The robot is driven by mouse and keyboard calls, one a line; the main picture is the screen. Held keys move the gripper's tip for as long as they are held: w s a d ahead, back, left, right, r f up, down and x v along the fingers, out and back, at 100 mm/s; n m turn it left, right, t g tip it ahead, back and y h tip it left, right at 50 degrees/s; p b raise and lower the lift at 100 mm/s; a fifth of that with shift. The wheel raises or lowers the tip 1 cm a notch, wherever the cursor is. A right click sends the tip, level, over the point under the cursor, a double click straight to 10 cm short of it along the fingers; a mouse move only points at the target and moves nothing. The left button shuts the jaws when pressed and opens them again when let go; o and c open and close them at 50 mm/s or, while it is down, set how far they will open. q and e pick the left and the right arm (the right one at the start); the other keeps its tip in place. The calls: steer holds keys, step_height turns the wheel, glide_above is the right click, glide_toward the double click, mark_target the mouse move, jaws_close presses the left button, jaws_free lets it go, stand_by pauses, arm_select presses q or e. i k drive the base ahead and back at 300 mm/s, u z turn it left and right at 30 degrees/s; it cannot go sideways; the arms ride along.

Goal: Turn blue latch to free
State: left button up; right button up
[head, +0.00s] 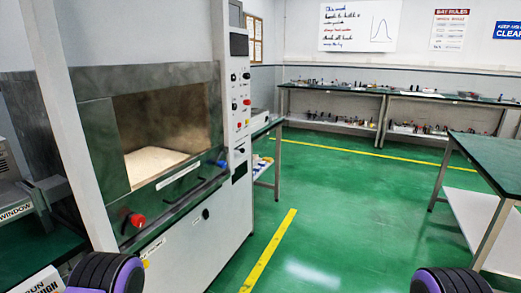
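A small blue latch (221,163) shows on the front of the large metal machine (180,210), at the right end below the open-looking chamber window. It is too small to tell which way it is turned. A red knob (135,220) sits on the same front, lower left. A dark bar (190,193) runs along the front between the two. Neither of my grippers is in view. Only rounded purple and black parts of my own body show at the bottom edge.
A control panel (240,90) with several knobs stands right of the chamber. A pale upright post (62,110) crosses the left side. A green-topped table (490,155) stands at the right. The green floor (330,215) between is clear, with yellow lines.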

mark_target(220, 163)
steer(key=z, duration=0.5)
steer(key=i, duration=0.5)
steer(key=z, duration=0.6)
steer(key=i, duration=0.8)
steer(key=u, duration=0.45)
